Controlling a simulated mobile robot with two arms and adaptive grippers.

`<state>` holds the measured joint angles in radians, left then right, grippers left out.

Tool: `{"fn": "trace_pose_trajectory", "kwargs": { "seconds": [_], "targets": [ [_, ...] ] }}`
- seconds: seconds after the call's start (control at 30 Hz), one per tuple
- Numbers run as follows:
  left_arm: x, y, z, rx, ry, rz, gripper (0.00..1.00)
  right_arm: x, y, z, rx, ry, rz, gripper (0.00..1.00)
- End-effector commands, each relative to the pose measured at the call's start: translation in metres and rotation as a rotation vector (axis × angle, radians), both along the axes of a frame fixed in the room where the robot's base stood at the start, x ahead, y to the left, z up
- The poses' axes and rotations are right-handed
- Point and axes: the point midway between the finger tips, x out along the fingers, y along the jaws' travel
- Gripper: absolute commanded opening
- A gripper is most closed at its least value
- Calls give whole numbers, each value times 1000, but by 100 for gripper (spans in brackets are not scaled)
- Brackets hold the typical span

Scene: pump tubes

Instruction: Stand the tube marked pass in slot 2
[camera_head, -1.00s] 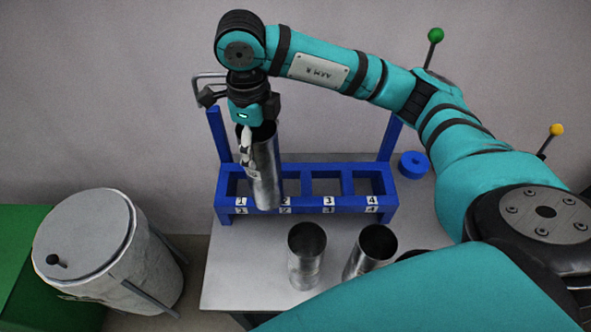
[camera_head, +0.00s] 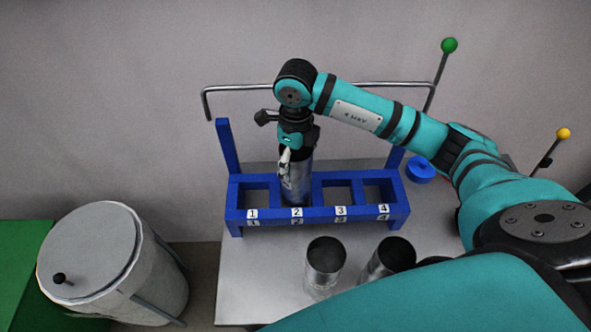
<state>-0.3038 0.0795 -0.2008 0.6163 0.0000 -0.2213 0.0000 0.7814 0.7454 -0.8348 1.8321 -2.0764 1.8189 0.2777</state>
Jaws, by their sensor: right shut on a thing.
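My right gripper (camera_head: 291,155) is shut on a silver metal tube (camera_head: 297,183). The tube is upright at slot 2 of the blue rack (camera_head: 319,221), with its lower end down behind the rack's front rail, above the label 2. The gripper covers the tube's top. No pass mark can be read on it from here. Slots 1, 3 and 4 of the rack look empty. My left gripper is not in view.
Two more metal tubes, one nearer the middle (camera_head: 325,262) and one to its right (camera_head: 390,259), stand on the grey table (camera_head: 255,276) before the rack. A blue ring-shaped piece (camera_head: 420,170) lies right of the rack. A lidded grey bin (camera_head: 110,262) stands at left.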

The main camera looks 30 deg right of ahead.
Motion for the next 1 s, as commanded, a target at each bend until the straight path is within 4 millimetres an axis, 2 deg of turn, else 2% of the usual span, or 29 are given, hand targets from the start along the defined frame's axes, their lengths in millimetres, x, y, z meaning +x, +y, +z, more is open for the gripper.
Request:
{"fn": "trace_pose_trajectory", "kwargs": {
  "seconds": [0.23, 0.5, 0.83, 0.87, 1.0],
  "targets": [
    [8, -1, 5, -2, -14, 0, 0, 1, 1, -16, 2, -1, -1, 18],
    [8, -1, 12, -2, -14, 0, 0, 1, 0, -47, 1, -2, -1, 18],
    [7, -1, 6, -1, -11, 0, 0, 1, 0, -52, 1, -4, 0, 18],
    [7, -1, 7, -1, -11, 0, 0, 0, 0, -51, 1, -1, 0, 79],
    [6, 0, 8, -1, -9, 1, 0, 0, 0, -51, 1, -1, 0, 97]
  ]
}}
